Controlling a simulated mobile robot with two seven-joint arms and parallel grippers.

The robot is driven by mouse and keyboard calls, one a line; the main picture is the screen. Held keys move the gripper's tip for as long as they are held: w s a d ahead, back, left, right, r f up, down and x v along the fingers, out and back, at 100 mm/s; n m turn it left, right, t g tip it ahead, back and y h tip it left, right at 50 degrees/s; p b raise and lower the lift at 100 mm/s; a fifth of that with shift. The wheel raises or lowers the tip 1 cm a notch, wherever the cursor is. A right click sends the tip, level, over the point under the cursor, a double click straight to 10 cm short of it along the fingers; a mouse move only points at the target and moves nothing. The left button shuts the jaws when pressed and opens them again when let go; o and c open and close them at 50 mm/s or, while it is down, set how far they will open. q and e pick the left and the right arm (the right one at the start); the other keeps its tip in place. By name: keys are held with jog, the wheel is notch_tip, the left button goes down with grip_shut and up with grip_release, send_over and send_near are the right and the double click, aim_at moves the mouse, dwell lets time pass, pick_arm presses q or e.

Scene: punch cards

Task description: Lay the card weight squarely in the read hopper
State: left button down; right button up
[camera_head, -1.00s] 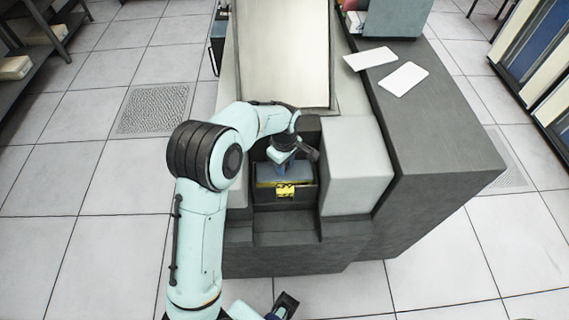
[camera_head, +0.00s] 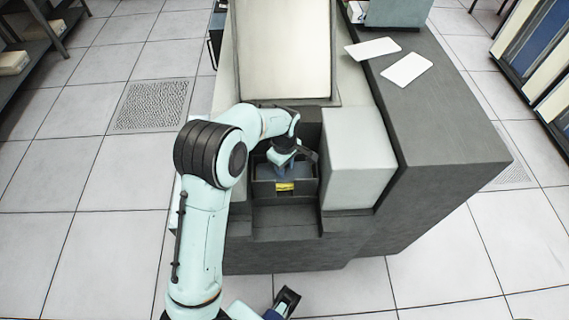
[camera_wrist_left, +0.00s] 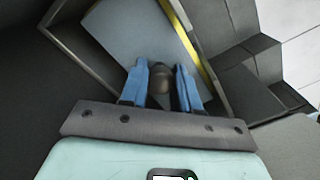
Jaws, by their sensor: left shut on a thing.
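The card weight (camera_wrist_left: 130,38) is a flat grey plate with a yellow edge and a dark knob (camera_wrist_left: 162,80). My left gripper (camera_wrist_left: 162,68) is shut on that knob, with one blue finger on each side. The plate lies within the walls of the dark read hopper (camera_head: 307,188), its edges roughly parallel to them in the left wrist view. In the head view only a bit of yellow (camera_head: 285,186) shows at the hopper's front notch. Whether the plate touches the floor is hidden. My right gripper (camera_head: 287,301) is at the bottom edge, its fingers unclear.
A pale block (camera_head: 357,160) stands right of the hopper, and a sloped pale panel (camera_head: 283,50) rises behind it. Two white cards (camera_head: 407,70) lie on the dark machine top (camera_head: 440,125) at the right. Open tiled floor surrounds the machine.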

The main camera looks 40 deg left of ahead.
pick_arm(q)
jog(key=shift+f, duration=0.45)
jog(key=c, duration=0.7)
grip_release()
jog(key=shift+c, duration=0.2)
notch_tip(320, 180, up, 14)
jog(key=p, duration=0.1)
jog(key=shift+f+p, duration=0.25)
jog(key=shift+p, duration=0.1)
jog(key=shift+f, duration=0.1)
